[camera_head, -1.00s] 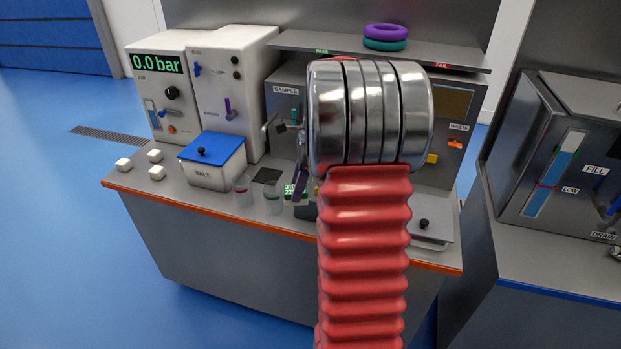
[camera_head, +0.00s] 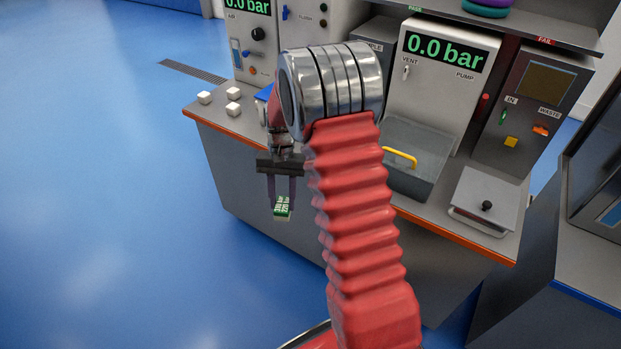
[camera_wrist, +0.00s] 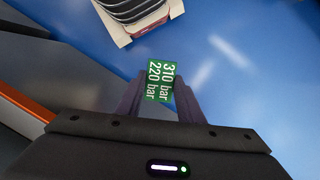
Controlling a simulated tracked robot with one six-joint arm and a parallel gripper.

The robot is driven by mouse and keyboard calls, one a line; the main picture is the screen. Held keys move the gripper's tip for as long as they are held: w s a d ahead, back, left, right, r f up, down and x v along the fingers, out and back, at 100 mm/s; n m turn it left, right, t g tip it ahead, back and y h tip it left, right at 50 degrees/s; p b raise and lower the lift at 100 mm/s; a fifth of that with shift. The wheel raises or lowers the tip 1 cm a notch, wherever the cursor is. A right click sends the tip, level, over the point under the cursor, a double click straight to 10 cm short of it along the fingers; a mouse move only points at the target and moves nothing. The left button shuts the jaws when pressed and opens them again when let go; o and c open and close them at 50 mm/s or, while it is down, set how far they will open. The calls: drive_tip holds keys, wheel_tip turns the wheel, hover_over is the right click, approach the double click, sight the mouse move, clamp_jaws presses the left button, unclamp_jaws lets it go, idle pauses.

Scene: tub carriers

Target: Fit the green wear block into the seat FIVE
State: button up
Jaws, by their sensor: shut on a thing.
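A small block with a green face (camera_head: 282,207), lettered in white, is between the fingertips of my gripper (camera_head: 280,198). My gripper is shut on it and holds it in the air in front of the bench, over the blue floor. In the wrist view the green block (camera_wrist: 160,82) reads "310 bar" and "220 bar", and sits between the tips of the two dark purple fingers. I cannot make out a seat marked FIVE in either view.
The grey bench (camera_head: 255,185) has an orange front edge. On it stand small white cubes (camera_head: 233,93), a grey tub (camera_head: 420,150) with a yellow handle, a lidded box (camera_head: 487,205) and pressure panels (camera_head: 447,60). My red arm hides part of the bench. The floor left is clear.

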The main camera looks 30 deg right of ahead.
drive_tip(key=a+f+n+h, duration=0.1)
drive_tip(key=a+f+n, duration=0.4)
drive_tip(key=a+n, duration=0.2)
drive_tip(key=shift+s+a+f+g+h, duration=0.3)
drive_tip(key=shift+s+a+g+h, duration=0.1)
drive_tip(key=shift+a, duration=0.6)
